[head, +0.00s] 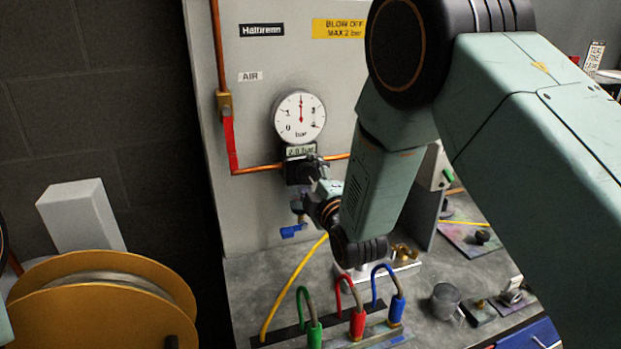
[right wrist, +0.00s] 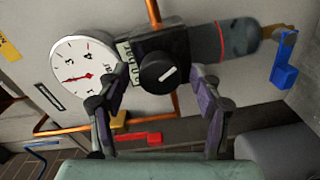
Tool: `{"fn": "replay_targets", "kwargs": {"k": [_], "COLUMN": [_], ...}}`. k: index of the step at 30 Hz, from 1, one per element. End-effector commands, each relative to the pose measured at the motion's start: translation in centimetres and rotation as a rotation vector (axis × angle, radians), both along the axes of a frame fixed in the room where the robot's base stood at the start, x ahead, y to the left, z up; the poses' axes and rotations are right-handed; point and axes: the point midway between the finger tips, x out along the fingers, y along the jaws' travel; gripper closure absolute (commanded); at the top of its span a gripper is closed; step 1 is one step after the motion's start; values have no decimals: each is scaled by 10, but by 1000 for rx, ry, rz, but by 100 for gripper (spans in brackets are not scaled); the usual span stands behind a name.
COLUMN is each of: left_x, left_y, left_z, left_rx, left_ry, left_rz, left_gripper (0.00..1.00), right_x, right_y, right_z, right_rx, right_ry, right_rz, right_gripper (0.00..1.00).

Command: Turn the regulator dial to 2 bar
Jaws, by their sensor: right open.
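The round white pressure gauge (head: 300,117) is on the grey panel, its red needle pointing straight up. The small display (head: 301,150) below it appears to read 2.0 bar. The black regulator dial (right wrist: 160,73), with a white mark, shows in the right wrist view beside the gauge (right wrist: 83,76). My right gripper (head: 318,170) is at the regulator, partly hiding it in the head view. In the right wrist view its open fingers (right wrist: 156,90) stand either side of the dial, with gaps showing. Contact cannot be told. My left gripper is not in view.
A blue valve handle (head: 293,231) is below the regulator. A copper pipe (head: 258,168) runs along the panel. Green, red and blue hose fittings (head: 357,322) stand on the bench near my forearm. A metal cup (head: 445,299) is to the right, a yellow reel (head: 95,300) at left.

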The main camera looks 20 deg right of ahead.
Motion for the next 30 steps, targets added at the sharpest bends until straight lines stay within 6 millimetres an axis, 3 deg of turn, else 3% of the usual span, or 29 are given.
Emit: {"fn": "replay_targets", "kwargs": {"k": [7,11,24,30], "left_x": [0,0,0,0], "left_y": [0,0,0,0], "left_z": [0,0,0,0], "left_rx": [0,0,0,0], "left_ry": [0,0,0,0], "left_rz": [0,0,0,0], "left_gripper": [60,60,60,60], "right_x": [-1,-12,-89,-113], "right_y": [0,-1,-3,-4], "right_z": [1,0,-1,0], "right_rx": [1,1,-1,0], "right_ry": [-1,0,3,0], "right_rz": [-1,-1,0,0], "right_gripper": [34,34,34,34]}}
